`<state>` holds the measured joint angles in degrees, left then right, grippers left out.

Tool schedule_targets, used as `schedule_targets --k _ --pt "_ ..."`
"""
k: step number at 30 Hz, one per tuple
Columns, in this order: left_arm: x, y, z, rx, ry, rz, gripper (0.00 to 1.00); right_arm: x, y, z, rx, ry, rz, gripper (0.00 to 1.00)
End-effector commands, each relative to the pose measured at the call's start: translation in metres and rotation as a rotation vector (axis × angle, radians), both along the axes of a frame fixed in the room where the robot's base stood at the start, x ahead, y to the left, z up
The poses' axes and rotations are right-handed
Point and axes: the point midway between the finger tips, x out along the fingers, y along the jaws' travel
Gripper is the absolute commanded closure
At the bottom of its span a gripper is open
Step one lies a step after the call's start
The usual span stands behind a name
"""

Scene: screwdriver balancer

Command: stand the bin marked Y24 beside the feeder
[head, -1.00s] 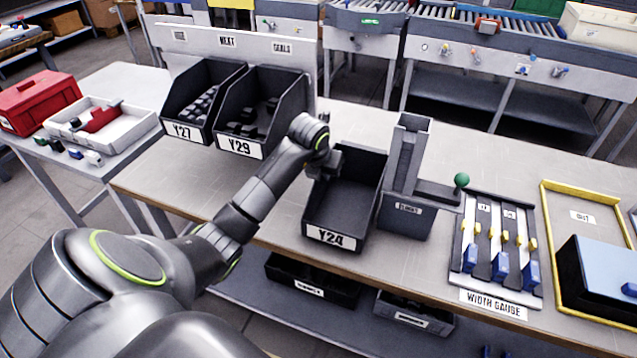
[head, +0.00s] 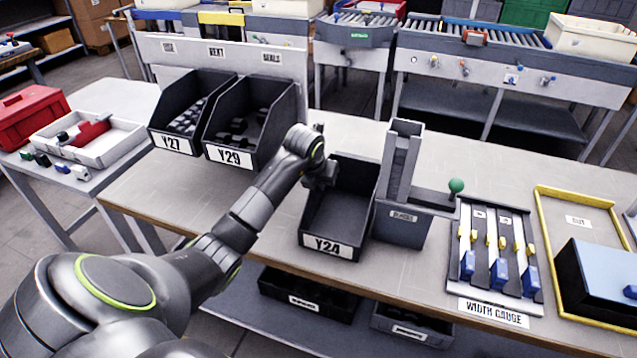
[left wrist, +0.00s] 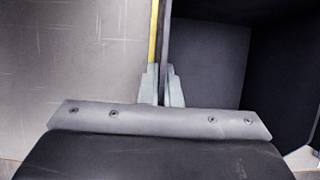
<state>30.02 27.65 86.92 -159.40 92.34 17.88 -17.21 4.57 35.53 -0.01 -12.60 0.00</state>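The bin marked Y24 (head: 338,212) is dark, open-topped and looks empty. It stands upright on the bench, label toward me, close along the left side of the grey feeder (head: 398,185). My left gripper (head: 322,178) is at the upper left wall of this bin. In the left wrist view, the two fingertips (left wrist: 162,88) are close together on either side of the thin bin wall (left wrist: 166,40), with the dark bin interior to the right. The head view hides the fingertips behind the wrist. My right gripper is not in view.
Bins Y27 (head: 185,118) and Y29 (head: 245,125) stand at the back left against a low panel. The width gauge (head: 495,255) and a yellow-edged tray (head: 580,198) lie to the right of the feeder. Bare bench (head: 180,200) lies left of Y24.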

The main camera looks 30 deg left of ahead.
Motion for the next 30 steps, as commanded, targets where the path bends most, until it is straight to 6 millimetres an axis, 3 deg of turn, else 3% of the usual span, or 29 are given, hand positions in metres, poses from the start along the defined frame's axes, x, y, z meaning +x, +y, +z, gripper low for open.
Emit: schedule_targets --k 16,18,22,30 --pt "0.0000 -0.0002 -0.0038 -0.001 0.000 0.000 1.00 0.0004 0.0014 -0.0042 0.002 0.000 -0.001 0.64" --pt "-0.0001 -0.0002 -0.0039 -0.001 0.000 0.000 0.87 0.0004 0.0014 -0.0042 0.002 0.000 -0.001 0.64" --pt "-0.0001 -0.0001 -0.0039 0.000 0.000 0.000 0.71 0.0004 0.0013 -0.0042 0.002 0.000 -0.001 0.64" --pt "-0.0005 0.0000 -0.0037 0.000 0.001 0.000 0.71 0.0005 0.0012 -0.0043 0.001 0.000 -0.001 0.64"
